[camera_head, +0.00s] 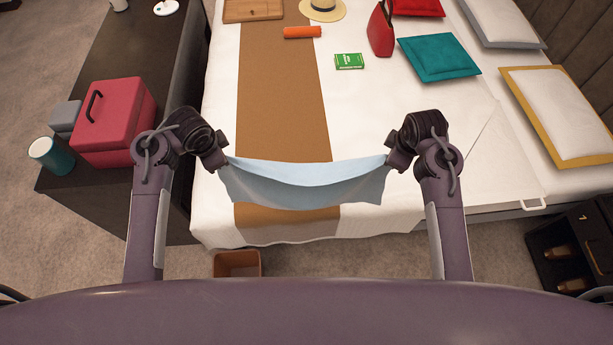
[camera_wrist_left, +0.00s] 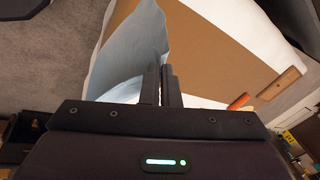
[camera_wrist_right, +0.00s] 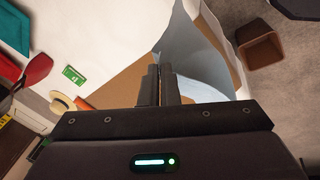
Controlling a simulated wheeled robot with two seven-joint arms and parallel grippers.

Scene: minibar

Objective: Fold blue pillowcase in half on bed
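The light blue pillowcase (camera_head: 300,188) hangs between my two grippers above the near edge of the bed (camera_head: 385,228). Its upper edge sags in the middle and its lower part drapes down. My left gripper (camera_head: 226,162) is shut on its left corner. In the left wrist view the cloth (camera_wrist_left: 135,50) runs up from the fingers (camera_wrist_left: 162,82). My right gripper (camera_head: 388,165) is shut on its right corner. In the right wrist view the cloth (camera_wrist_right: 198,60) spreads from the closed fingers (camera_wrist_right: 160,82). Whether its lower edge touches the bed I cannot tell.
A brown runner (camera_head: 282,100) crosses the white bed. An orange roll (camera_head: 302,32), green box (camera_head: 349,61), red bag (camera_head: 381,30) and teal cushion (camera_head: 438,58) lie farther back. A red box (camera_head: 112,120) stands on the dark cabinet at left. A brown bin (camera_head: 237,264) is on the floor.

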